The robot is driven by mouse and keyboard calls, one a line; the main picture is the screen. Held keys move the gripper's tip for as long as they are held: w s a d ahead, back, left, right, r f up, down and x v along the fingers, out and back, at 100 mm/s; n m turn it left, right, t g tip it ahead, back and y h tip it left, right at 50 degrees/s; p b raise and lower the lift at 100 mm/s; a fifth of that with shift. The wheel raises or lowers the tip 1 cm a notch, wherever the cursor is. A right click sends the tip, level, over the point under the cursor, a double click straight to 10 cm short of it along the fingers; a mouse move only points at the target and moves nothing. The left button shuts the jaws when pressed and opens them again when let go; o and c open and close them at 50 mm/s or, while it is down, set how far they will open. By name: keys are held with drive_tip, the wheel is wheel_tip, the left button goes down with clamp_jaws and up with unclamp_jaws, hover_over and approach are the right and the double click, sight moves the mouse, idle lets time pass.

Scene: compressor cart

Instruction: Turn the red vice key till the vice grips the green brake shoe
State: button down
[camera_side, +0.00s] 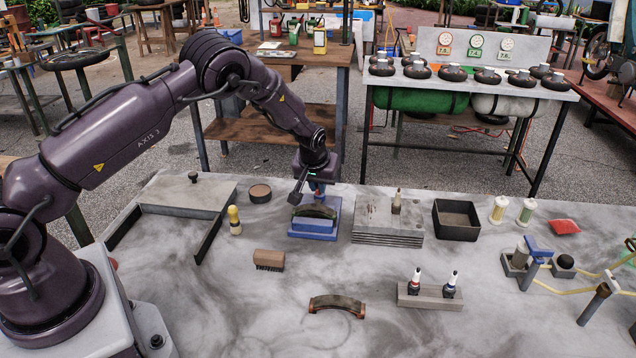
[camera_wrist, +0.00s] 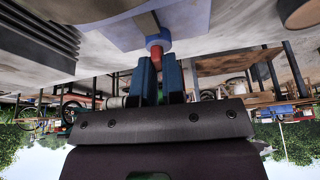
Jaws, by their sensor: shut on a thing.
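The blue vice (camera_side: 314,230) stands on the bench, in the middle of the side view. A dark, curved brake shoe with a greenish tint (camera_side: 315,210) sits upright in it. Whether the jaws touch the shoe cannot be told. My gripper (camera_side: 317,188) is at the far side of the vice, pointing down. In the wrist view the red vice key (camera_wrist: 156,52) comes out of a round blue collar on the vice (camera_wrist: 185,22). My gripper's two blue fingers (camera_wrist: 161,72) are shut on the key. In the side view the key is mostly hidden behind the vice and shoe.
A layered grey block (camera_side: 388,222) is right of the vice, with a black tray (camera_side: 456,219) beyond. A yellow-topped bottle (camera_side: 235,220) and a brush (camera_side: 269,260) are left. A brown brake shoe (camera_side: 337,304) lies in front. A round tin (camera_side: 260,193) is behind left.

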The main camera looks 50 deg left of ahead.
drive_tip(key=shift+n, duration=0.3)
drive_tip(key=c, duration=1.2)
unclamp_jaws()
drive_tip(key=v, duration=1.3)
drive_tip(key=shift+f, duration=0.1)
